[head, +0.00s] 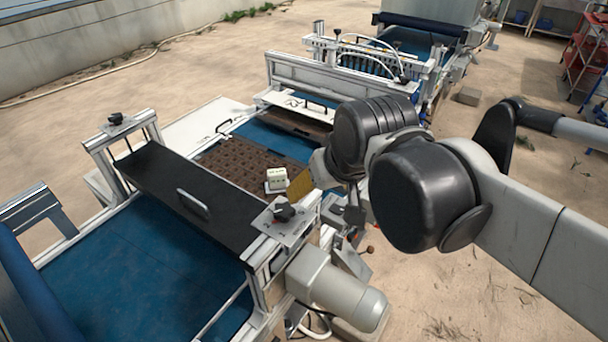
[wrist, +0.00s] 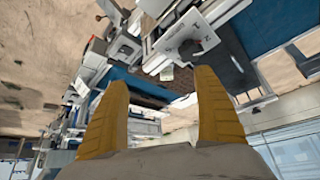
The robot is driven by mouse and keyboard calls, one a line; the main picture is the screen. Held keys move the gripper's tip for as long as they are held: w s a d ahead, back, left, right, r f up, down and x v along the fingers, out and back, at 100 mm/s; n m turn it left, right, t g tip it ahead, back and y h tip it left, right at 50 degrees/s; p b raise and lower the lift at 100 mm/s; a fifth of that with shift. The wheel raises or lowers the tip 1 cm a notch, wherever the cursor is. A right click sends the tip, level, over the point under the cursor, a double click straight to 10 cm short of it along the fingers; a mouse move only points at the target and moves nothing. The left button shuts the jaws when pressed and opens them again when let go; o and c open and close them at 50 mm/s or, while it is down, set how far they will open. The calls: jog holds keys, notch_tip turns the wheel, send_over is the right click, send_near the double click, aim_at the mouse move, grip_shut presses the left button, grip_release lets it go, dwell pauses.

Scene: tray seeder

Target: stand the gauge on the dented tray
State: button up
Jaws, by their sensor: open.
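A small cream-white block with dark marks, which looks like the gauge (head: 276,179), appears upright at the near right part of a brown celled tray (head: 235,163) on the blue belt. I cannot make out a dent in this tray. My gripper (head: 301,187), with yellow fingers, is just right of the block in the head view, apart from it as far as I can tell. In the wrist view my gripper (wrist: 163,80) is open, with nothing held between the fingers. Part of a second brown tray (head: 300,123) lies farther along the belt.
A black cover with a handle (head: 185,195) spans the belt on the near side. The white seeder frame (head: 330,80) crosses it on the far side. A motor (head: 335,285) and a knob (head: 285,211) stick out near my arm. Bare floor (head: 480,290) lies to the right.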

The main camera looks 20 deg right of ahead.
jog(key=shift+t, duration=0.5)
jog(key=s+f, duration=0.1)
jog(key=s, duration=0.1)
jog(key=s+f, duration=0.2)
jog(key=shift+s+f, duration=0.3)
jog(key=shift+s, duration=0.1)
